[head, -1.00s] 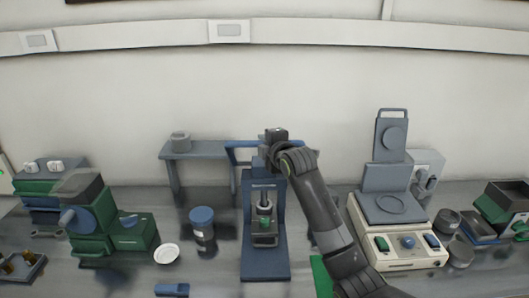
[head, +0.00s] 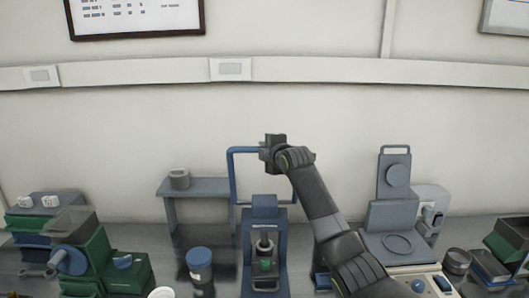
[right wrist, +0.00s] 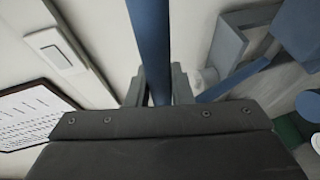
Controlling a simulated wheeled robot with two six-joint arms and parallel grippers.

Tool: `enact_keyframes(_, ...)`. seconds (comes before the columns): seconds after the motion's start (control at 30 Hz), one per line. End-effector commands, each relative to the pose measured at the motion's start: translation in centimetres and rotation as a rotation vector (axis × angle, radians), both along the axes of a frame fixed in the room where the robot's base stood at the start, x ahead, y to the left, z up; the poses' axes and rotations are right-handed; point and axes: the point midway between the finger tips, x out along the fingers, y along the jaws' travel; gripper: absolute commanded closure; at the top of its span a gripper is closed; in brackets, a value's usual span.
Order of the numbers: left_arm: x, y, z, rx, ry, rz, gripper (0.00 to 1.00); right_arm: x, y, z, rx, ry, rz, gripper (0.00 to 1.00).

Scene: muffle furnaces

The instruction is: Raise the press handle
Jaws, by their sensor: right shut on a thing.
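The press (head: 265,207) is a blue frame standing on the bench at the centre of the head view, with a small dark and green piece (head: 264,264) inside it. Its handle (head: 233,178) is a blue U-shaped bar that stands up above the press, its crossbar at the top. My right gripper (head: 264,153) is at the crossbar, its fingers hidden behind the wrist there. In the right wrist view the blue bar (right wrist: 150,45) runs between the two fingers of my right gripper (right wrist: 158,88), which is shut on it. My left gripper is not in view.
A blue-lidded jar (head: 200,266) and a grey side stand (head: 197,187) are left of the press. Green equipment (head: 95,258) is at far left. A pale device with a raised grey plate (head: 394,178) stands right of my arm. The wall behind is bare near the handle.

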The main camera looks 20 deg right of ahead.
Motion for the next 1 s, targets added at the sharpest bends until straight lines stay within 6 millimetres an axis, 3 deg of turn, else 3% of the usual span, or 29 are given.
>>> enact_keyframes(0.3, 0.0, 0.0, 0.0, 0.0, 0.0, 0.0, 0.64, 0.0, -0.1, 0.4, -0.002, -0.006, -0.001, 1.0)
enact_keyframes(0.33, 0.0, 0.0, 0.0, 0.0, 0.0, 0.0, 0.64, 0.0, -0.1, 0.4, -0.002, -0.006, -0.001, 0.78)
enact_keyframes(0.5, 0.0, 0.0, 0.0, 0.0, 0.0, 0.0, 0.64, 0.0, 0.0, 0.3, -0.002, -0.004, -0.001, 0.59)
enact_keyframes(0.83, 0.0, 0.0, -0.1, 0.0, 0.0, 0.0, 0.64, -0.2, -0.1, 0.1, -0.001, -0.002, -0.001, 0.59)
enact_keyframes(1.0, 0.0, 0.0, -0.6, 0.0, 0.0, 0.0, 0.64, -1.2, -0.2, 0.3, -0.001, -0.003, 0.0, 0.59)
